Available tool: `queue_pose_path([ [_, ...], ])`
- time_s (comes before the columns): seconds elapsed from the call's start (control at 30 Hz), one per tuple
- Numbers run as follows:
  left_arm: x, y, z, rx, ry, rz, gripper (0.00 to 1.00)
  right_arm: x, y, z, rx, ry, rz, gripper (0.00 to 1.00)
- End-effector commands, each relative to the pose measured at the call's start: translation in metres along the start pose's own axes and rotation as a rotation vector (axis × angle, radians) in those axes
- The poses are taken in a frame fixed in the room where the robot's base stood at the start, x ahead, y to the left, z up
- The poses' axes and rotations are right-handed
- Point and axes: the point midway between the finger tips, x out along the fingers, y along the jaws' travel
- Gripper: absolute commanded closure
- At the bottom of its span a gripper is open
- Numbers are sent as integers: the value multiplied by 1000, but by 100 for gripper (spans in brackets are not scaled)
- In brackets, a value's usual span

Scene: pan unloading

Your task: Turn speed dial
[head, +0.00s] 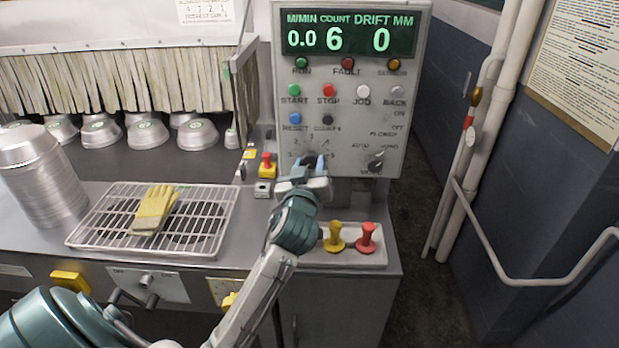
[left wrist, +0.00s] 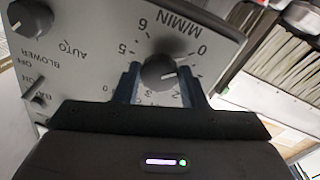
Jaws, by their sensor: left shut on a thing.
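The speed dial is a round dark knob low on the grey control panel (head: 350,110), largely hidden by my gripper in the head view. In the left wrist view the speed dial (left wrist: 158,72) appears upside down, with a short light pointer mark and printed numbers around it. My left gripper (head: 308,164) is at the dial, its two blue-grey fingers on either side of the knob, shut on it. The fingers also show in the left wrist view (left wrist: 158,80). The display (head: 349,38) reads 0.0 M/MIN, count 6, drift 0. My right gripper is not in view.
Yellow (head: 335,237) and red (head: 366,238) knobbed handles stand on a tray below the panel. A red-topped yellow switch (head: 267,165) is left of the dial. A wire rack (head: 100,222) with yellow gloves (head: 155,210) and stacked pans (head: 40,180) are further left.

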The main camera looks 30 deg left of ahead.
Motion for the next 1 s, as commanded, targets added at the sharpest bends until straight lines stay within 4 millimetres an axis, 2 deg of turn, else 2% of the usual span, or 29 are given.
queue_pose_path([
  [0.07, 0, 0, 2, -31, 4, 1, 85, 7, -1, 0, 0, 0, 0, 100],
  [0.4, 0, 0, -1, -49, 4, 0, 85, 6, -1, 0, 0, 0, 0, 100],
  [0.43, 0, 0, -1, -49, 4, 0, 61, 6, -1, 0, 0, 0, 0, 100],
  [0.53, 0, 0, 0, -48, 4, 0, 41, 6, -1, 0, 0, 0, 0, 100],
  [0.83, -1, 0, 0, -47, 4, 0, 41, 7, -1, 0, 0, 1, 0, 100],
  [1.0, -18, 0, 3, -50, 3, 0, 41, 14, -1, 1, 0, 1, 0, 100],
])
